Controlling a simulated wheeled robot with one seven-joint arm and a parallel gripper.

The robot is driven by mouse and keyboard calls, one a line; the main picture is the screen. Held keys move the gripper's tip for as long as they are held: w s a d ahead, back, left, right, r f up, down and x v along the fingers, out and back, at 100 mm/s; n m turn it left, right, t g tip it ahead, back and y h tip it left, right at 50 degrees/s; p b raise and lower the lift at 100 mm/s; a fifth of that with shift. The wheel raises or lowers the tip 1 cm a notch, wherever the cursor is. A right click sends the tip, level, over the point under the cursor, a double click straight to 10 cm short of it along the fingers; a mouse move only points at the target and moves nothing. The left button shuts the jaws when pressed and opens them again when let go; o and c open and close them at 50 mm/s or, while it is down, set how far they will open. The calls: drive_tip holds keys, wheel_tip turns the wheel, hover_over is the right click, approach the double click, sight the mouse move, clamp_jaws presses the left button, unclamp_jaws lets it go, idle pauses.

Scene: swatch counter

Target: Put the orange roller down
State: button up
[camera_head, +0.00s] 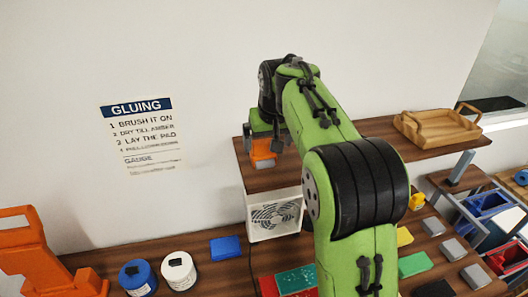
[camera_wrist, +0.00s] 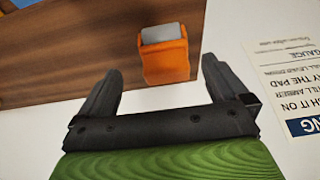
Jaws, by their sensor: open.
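The orange roller, as far as I can tell, is the orange block with a grey top face (camera_wrist: 165,62) in the wrist view. It sits at the edge of the brown wooden shelf (camera_wrist: 85,60), between and just beyond my fingertips. In the head view its orange body (camera_head: 262,152) shows at the shelf's left end, below my wrist. My gripper (camera_wrist: 161,68) is open, its two dark fingers apart with clear gaps to the orange block. My arm hides part of the shelf in the head view.
A wooden tray (camera_head: 438,127) stands on the shelf's right part. Below, a white fan box (camera_head: 274,216), a blue block (camera_head: 225,248), two round pots, one blue (camera_head: 137,278) and one white (camera_head: 179,271), and a large orange device (camera_head: 45,258) stand on the counter. A gluing sign (camera_head: 143,135) hangs on the wall.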

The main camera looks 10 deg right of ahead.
drive_tip(key=s+r, duration=0.6)
drive_tip(key=s, duration=0.4)
drive_tip(key=s+f, duration=0.5)
drive_tip(key=s, duration=0.6)
drive_tip(key=s+f+t, duration=0.1)
drive_tip(key=s+f, duration=0.4)
drive_tip(key=s, duration=0.6)
drive_tip(key=shift+s+a, duration=0.25)
drive_tip(key=shift+s, duration=0.05)
